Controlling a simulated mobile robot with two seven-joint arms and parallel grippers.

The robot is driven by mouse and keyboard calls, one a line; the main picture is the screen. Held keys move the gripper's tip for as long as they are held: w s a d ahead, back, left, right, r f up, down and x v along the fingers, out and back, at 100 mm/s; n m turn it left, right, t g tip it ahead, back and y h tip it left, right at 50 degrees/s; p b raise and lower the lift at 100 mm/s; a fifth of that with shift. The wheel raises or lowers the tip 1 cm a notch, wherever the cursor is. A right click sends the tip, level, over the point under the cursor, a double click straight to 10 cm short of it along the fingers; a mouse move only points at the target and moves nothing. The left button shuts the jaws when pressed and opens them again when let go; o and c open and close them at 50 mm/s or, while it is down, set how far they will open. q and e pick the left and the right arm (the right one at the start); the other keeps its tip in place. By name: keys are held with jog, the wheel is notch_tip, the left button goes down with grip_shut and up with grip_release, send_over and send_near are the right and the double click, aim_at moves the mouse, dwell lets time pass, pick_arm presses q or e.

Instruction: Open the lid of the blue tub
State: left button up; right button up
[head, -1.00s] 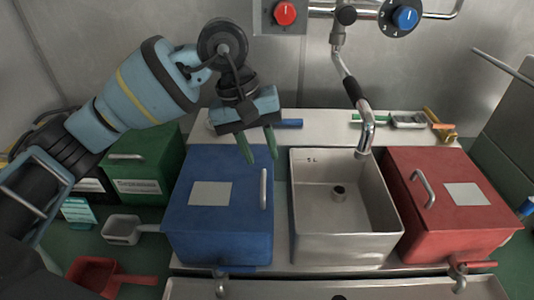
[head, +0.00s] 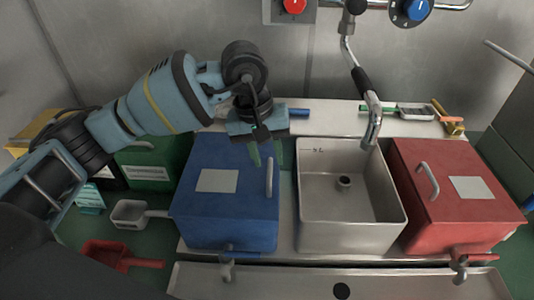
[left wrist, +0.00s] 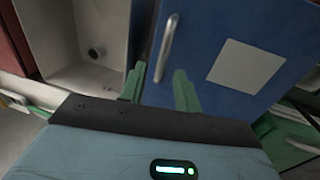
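The blue tub (head: 222,215) stands left of the steel sink with its lid closed. A metal bar handle (head: 269,178) sits near the lid's right edge, and a pale square label (head: 217,181) is on the lid. My left gripper (head: 266,156) is above the back right part of the tub, its two green fingers apart and empty. In the left wrist view the handle (left wrist: 166,48) lies beyond the open fingers (left wrist: 158,88), on the blue lid (left wrist: 215,28). The fingers look apart from the handle. My right gripper is not in view.
A steel sink (head: 318,220) with a tap (head: 373,130) stands right of the blue tub, and a red tub (head: 440,215) beyond it. A green tub (head: 150,172), grey scoop (head: 130,213) and red scoop (head: 108,255) are at the left.

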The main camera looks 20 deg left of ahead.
pick_arm(q)
jog(key=shift+f, duration=0.2)
jog(key=shift+c, duration=0.2)
grip_shut()
